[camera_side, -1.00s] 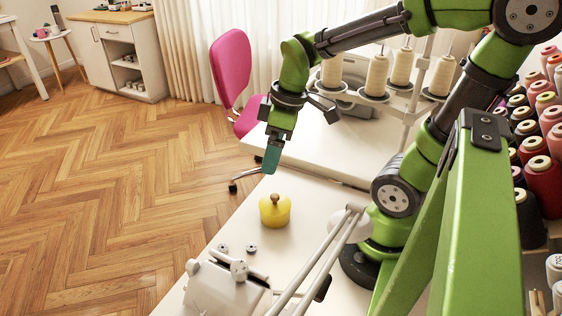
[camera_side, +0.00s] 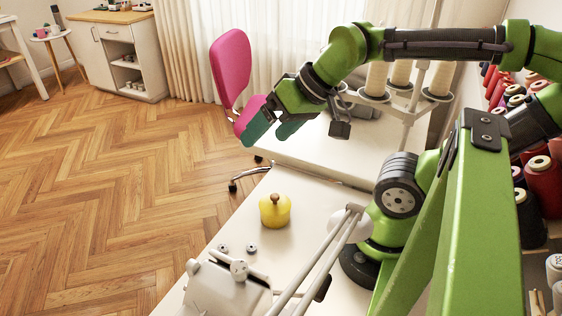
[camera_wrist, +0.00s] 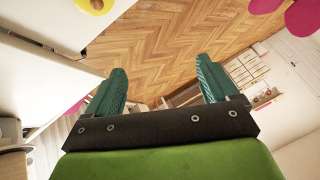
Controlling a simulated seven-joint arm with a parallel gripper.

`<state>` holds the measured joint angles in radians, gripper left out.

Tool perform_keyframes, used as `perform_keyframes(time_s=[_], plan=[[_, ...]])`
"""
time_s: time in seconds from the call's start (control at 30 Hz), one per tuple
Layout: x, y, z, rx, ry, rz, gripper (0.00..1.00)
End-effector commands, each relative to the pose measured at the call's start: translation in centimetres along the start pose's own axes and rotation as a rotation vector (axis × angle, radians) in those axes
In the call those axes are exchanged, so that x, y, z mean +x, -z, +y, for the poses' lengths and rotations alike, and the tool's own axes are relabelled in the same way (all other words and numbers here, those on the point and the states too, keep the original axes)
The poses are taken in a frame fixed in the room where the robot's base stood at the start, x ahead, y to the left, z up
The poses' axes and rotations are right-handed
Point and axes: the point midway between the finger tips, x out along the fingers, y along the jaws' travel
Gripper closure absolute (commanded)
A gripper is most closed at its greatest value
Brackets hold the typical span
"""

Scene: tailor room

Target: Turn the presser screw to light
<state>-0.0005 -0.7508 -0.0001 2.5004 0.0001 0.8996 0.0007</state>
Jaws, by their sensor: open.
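The white sewing machine (camera_side: 222,290) is cut off at the bottom of the side view. A small round grey knob (camera_side: 239,270) stands on it; I cannot tell whether this is the presser screw or which setting it shows. My gripper (camera_side: 272,137) is up in the air near the pink chair, well above and far from the machine. Its two teal fingers are spread and empty. The wrist view also shows my gripper (camera_wrist: 160,70) open with nothing between the fingers, facing the floor and furniture. The machine's knob is not recognisable in the wrist view.
A yellow pot with a brown knob (camera_side: 275,211) stands on the white table (camera_side: 318,206). Two small metal bobbins (camera_side: 237,249) lie near the machine. Pale rods cross the table at right. Thread cones (camera_side: 376,78) stand behind my arm. A pink chair (camera_side: 231,66) is beyond the table.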

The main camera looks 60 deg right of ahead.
Motion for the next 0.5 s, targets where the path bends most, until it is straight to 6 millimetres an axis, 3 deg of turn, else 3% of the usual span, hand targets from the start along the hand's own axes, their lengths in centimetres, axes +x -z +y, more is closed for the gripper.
perform_keyframes(time_s=[0.03,0.17,0.23,0.37,0.5], plan=[[0.0,-0.1,-0.1,-0.005,0.002,-0.003,0.22],[0.9,-1.0,-1.5,-0.061,0.021,-0.056,0.42],[1.1,-0.8,-3.9,-0.147,0.040,-0.088,0.53],[0.3,-1.4,-10.4,-0.326,0.046,-0.216,0.53],[-1.9,-3.5,-17.1,-0.444,-0.004,-0.354,0.53]])
